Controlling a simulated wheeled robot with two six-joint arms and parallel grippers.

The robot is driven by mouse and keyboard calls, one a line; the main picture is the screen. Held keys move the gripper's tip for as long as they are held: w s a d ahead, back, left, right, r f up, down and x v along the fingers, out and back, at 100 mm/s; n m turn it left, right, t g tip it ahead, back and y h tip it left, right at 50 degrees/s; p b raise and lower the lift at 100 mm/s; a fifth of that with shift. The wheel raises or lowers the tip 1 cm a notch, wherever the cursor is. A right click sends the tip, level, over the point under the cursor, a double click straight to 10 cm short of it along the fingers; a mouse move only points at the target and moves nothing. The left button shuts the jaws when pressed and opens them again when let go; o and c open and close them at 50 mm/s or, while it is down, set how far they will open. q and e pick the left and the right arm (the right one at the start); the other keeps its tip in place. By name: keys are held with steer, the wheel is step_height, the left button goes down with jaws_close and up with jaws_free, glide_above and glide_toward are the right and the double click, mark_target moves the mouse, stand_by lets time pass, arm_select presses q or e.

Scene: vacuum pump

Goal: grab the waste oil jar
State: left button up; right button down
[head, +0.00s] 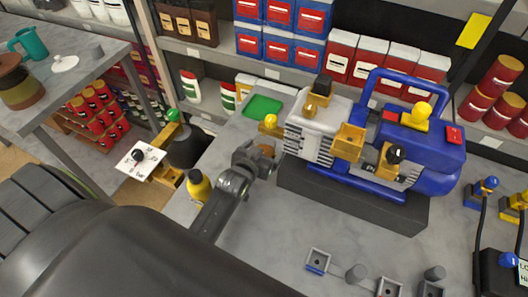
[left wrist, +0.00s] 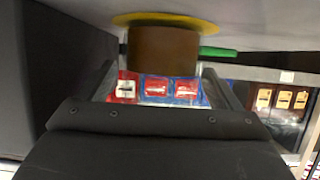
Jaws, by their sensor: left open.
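In the left wrist view a jar with brown oil in it (left wrist: 163,52), the waste oil jar, stands on a yellow disc (left wrist: 205,24); the picture is upside down and boxes show through the jar's clear part. My left gripper (left wrist: 160,82) is open, with a finger to either side of the jar in the picture; I cannot tell whether the jar is fully between them. In the head view my left gripper (head: 256,158) is at the left end of the pump (head: 310,125) and largely hides the jar (head: 267,149). My right gripper is not in view.
The blue pump motor (head: 430,150) stands on a dark base (head: 340,195) close right of the gripper. A green tray (head: 264,107) lies behind. A yellow bottle (head: 199,186) stands to the left. The grey bench in front of the base is clear; small fittings (head: 318,261) lie nearer.

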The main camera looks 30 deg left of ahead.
arm_select(q)
steer(key=shift+w, duration=0.15)
steer(key=shift+c, duration=0.5)
steer(key=c, duration=1.1)
steer(key=shift+c, duration=0.2)
